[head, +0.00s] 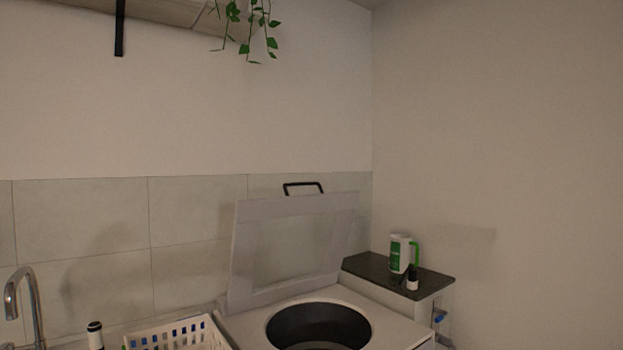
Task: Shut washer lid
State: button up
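The washer (397,330) is a white top-loader at the bottom middle of the head view. Its lid (290,240) is a pale grey panel standing open, nearly upright, along the washer's back edge. A black handle (303,185) sits on the lid's top edge. The round dark drum opening (318,326) is uncovered. The washer's front is cut off by the frame's lower edge. My gripper is not in view.
A white basket (178,333) stands left of the washer, by a chrome faucet (30,300) and a dark-capped bottle (95,335). Right of the washer, a dark-topped cabinet (370,268) holds a white-and-green jug (402,253) and a small dark bottle (412,277). A shelf (160,12) hangs above.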

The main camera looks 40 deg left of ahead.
aim_at(248, 214)
jog(key=u, duration=0.35)
jog(key=i, duration=1)
jog(key=u, duration=1.1)
jog(key=i, duration=0.85)
jog(key=u, duration=0.5)
jog(key=k, duration=0.85)
jog(key=u, duration=0.2)
jog(key=i, duration=0.9)
jog(key=z, duration=0.05)
